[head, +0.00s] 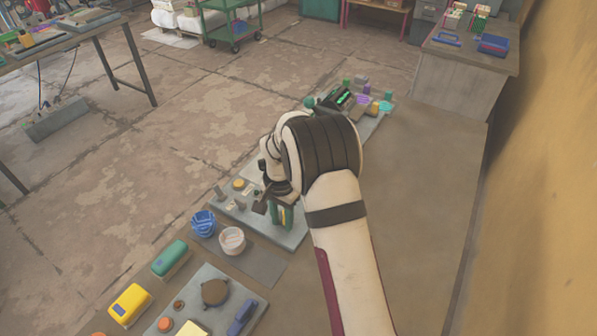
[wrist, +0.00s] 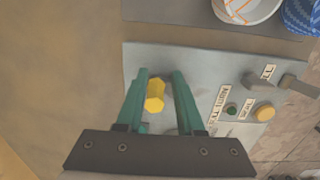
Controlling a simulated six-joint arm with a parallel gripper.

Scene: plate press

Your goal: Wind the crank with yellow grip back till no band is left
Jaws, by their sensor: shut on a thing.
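The crank's yellow grip (wrist: 154,95) stands on the grey panel (wrist: 190,62) in the wrist view. The green fingers of my gripper (wrist: 160,90) stand on either side of it and are shut on it. In the head view my gripper (head: 282,216) is low over the near end of the panel (head: 240,212), with a bit of yellow between its fingers. The crank's arm and hub are hidden. I cannot make out any band. Labels, a small green button (wrist: 231,110) and a yellow-orange knob (wrist: 264,111) are on the panel right of my gripper.
A white bowl (head: 232,240) and a blue basket (head: 203,223) stand close to the panel's near edge. A grey lever (wrist: 298,84) rises at the panel's right in the wrist view. More blocks crowd the far panel (head: 372,125). The bench right of my arm is bare (head: 425,190).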

